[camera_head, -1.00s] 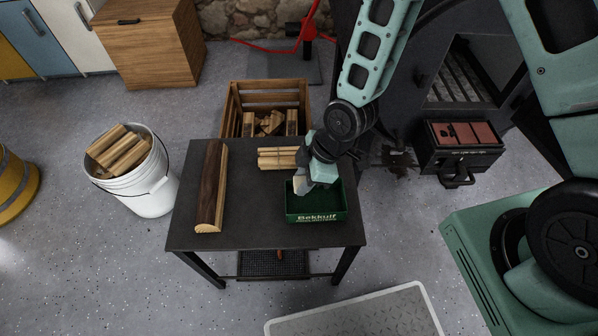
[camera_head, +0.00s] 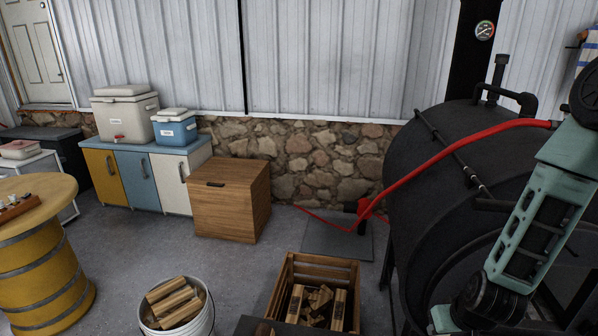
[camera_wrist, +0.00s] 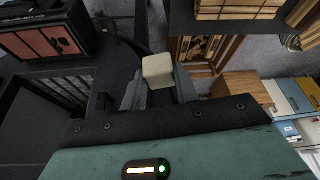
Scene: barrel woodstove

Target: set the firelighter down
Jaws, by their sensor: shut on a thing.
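The firelighter (camera_wrist: 158,69) is a small off-white block. In the wrist view my gripper (camera_wrist: 160,88) is shut on it, with a grey finger on each side. The block shows clear in the air, above a dark surface. In the head view my arm comes in at the right, and its hand end is cut off by the bottom edge, so the firelighter is not seen there.
A kindling bundle (camera_wrist: 238,8) shows at the wrist view's top. A wooden crate (camera_head: 284,272) with split wood and a white bucket (camera_head: 208,318) of wood stand low in the head view. The black barrel stove (camera_head: 420,170) stands right. Grey floor (camera_head: 130,262) is open left.

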